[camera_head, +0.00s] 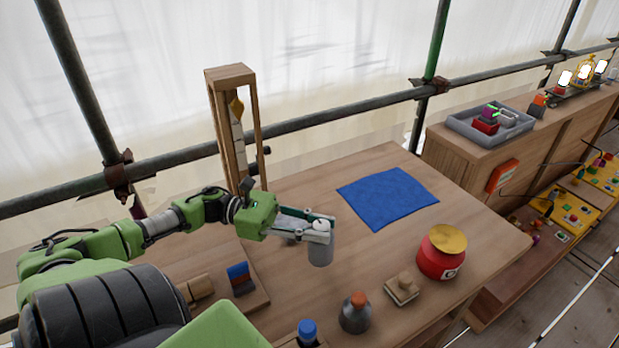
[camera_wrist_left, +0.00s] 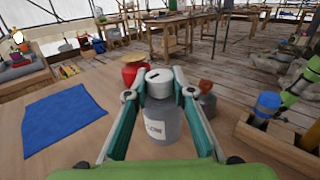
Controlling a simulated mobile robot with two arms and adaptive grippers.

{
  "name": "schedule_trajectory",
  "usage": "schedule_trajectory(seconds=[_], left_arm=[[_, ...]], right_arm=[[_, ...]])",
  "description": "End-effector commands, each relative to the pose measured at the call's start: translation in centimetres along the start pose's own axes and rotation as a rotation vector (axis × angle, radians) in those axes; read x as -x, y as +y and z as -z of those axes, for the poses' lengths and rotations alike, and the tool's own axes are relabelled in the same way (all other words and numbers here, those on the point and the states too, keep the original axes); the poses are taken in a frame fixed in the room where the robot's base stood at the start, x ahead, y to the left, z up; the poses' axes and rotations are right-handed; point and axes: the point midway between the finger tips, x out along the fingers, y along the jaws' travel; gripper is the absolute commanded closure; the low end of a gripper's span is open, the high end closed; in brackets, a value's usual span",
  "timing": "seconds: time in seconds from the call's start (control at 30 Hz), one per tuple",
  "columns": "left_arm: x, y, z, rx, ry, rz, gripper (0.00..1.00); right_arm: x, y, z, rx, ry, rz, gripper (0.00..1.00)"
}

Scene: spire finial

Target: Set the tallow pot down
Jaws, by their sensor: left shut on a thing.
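The tallow pot (camera_head: 320,250) is a grey cylinder with a white lid, upright in the jaws of my left gripper (camera_head: 318,227). In the left wrist view the pot (camera_wrist_left: 168,125) sits between the two fingers, with a partly visible label on its front. My left gripper is shut on it, over the wooden table (camera_head: 300,292), in front of the blue cloth (camera_head: 388,198). I cannot tell whether the pot's base touches the table. My right gripper is not in view.
A wooden frame (camera_head: 229,135) rises behind. Bare table lies between the cloth and the red pot.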

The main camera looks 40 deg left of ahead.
Motion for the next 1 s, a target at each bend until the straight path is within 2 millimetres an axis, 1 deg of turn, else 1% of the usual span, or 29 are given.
schedule_trajectory(seconds=[0.03,0.23,0.3,0.4,0.47,0.53,0.77,0.87,0.9,0.97,1.0], left_arm=[[0.5,-0.1,0.5,0.002,-0.001,-0.001,1.00],[1.5,-0.5,1.9,0.001,0.000,-0.001,1.00],[1.9,-0.6,2.9,0.001,-0.002,-0.001,1.00],[1.8,-0.5,4.5,0.001,-0.002,-0.001,1.00],[1.8,-0.5,5.0,0.000,-0.002,0.000,1.00],[1.8,-0.6,5.3,-0.001,-0.002,0.001,1.00],[1.8,-0.6,5.4,-0.001,-0.001,0.002,1.00],[1.8,-0.6,5.7,0.000,-0.001,0.001,1.00],[1.8,-0.6,5.8,0.000,0.000,0.002,0.75],[1.8,-0.6,5.7,0.000,0.000,0.002,0.61],[1.8,-0.6,5.7,0.000,0.000,0.002,0.61]], right_arm=[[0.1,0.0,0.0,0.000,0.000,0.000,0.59],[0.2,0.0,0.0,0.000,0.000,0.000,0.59],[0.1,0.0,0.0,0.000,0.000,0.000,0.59],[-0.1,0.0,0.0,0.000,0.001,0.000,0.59],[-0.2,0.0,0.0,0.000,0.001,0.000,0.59],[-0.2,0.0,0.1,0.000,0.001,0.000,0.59],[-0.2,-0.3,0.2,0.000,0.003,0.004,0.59],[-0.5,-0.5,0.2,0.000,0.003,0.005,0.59],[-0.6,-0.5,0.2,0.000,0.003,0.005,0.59],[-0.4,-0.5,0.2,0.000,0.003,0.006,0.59],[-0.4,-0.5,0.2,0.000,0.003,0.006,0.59]])
